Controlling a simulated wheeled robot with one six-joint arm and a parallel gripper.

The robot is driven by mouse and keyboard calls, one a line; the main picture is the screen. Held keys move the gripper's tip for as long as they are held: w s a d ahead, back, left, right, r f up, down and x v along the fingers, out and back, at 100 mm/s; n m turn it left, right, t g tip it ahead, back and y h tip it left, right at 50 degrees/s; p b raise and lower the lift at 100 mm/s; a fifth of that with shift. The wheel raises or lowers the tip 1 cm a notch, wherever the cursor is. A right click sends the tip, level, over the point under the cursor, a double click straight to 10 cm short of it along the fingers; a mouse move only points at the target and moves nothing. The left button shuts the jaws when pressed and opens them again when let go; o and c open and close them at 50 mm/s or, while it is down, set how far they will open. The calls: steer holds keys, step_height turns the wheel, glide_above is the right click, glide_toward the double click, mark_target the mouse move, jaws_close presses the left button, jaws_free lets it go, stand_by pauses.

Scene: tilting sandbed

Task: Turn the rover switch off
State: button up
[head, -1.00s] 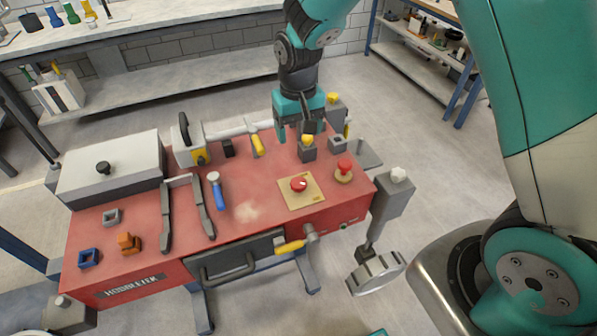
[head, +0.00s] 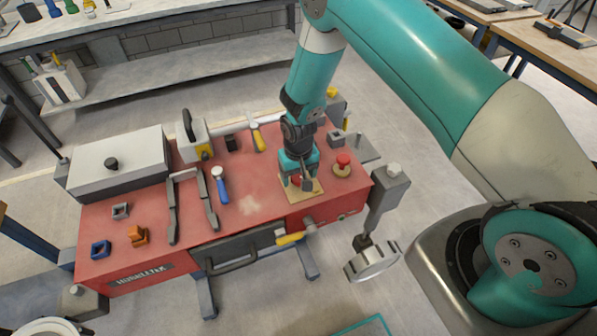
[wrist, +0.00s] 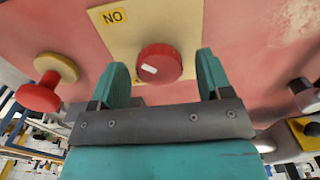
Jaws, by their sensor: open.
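The red round switch knob (wrist: 158,63) sits on a tan plate (wrist: 130,35) with a yellow ON label (wrist: 112,15) that appears upside down in the wrist view. A short white mark shows on the knob's lower left. My gripper (wrist: 163,65) is open, with one teal finger on each side of the knob and small gaps visible. I cannot tell how deep the fingers reach around it. In the head view my gripper (head: 301,183) is over the plate (head: 313,194) and hides most of the knob.
A red mushroom button (head: 343,160) on a tan base stands close to the right. A blue-handled tool (head: 221,187) and dark rails lie left on the red bench (head: 255,190). A grey block (head: 337,138) stands behind. A drawer with a handle (head: 232,262) is in front.

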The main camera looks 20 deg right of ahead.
steer(key=shift+f, duration=0.1)
steer(key=c, duration=0.9)
steer(key=shift+c, duration=0.2)
steer(key=shift+n+b, duration=0.4)
steer(key=shift+b, duration=0.05)
steer(key=n+b, duration=0.2)
steer(key=n, duration=0.1)
steer(key=shift+f, duration=0.1)
steer(key=n+b, duration=0.3)
steer(key=n, duration=0.2)
steer(key=shift+n, duration=0.3)
steer(key=n+b, duration=0.1)
steer(key=n, duration=0.3)
steer(key=shift+b, duration=0.4)
steer(key=n+b, duration=0.1)
steer(key=n, duration=0.3)
steer(key=shift+r+n, duration=0.2)
steer(key=shift+n, duration=0.2)
